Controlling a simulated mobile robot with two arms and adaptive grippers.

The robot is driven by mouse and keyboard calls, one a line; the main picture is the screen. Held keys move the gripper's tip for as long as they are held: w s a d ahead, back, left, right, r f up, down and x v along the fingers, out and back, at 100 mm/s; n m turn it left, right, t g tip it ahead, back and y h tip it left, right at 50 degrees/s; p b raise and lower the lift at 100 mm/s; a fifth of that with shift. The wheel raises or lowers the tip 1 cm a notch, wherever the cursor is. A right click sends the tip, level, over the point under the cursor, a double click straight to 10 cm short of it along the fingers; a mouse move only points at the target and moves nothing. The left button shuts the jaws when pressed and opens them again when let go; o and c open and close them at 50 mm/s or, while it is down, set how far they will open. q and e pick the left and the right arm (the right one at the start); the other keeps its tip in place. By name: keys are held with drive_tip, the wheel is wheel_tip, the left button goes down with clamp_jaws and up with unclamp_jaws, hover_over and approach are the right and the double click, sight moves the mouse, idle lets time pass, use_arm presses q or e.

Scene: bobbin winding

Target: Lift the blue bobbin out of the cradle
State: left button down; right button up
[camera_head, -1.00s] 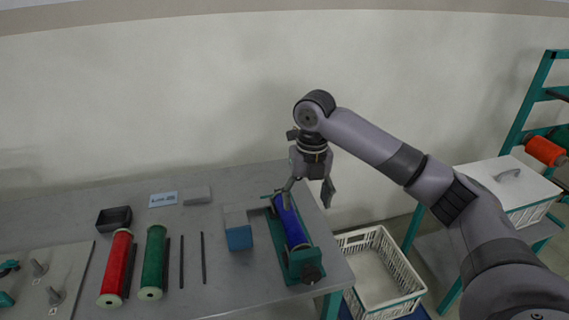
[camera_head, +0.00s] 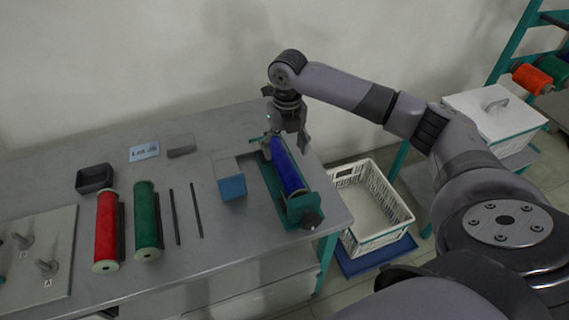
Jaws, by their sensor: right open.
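The blue bobbin (camera_head: 287,168) lies lengthwise in the green cradle (camera_head: 273,193), which stands near the right end of the grey table. A dark knob is at the cradle's near end. My right gripper (camera_head: 286,142) is open at the bobbin's far end, its fingers pointing down. One finger shows at the left by the cradle's far end and the other at the right. Whether either finger touches the bobbin I cannot tell. My left gripper is not in view.
A blue and grey block (camera_head: 230,182) stands just left of the cradle. Red (camera_head: 106,230) and green (camera_head: 147,220) bobbins and two thin dark rods lie further left. A black tray (camera_head: 94,178) is behind them. A white crate (camera_head: 372,208) stands below the table's right edge.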

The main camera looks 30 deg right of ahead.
sight(285, 161)
wheel_tip(285, 161, down, 6)
drive_tip(key=shift+r, duration=0.1)
drive_tip(key=shift+a+f, duration=0.1)
drive_tip(key=shift+f, duration=0.6)
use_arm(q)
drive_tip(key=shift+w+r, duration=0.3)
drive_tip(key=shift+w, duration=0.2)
use_arm(e)
drive_tip(key=shift+f, duration=0.1)
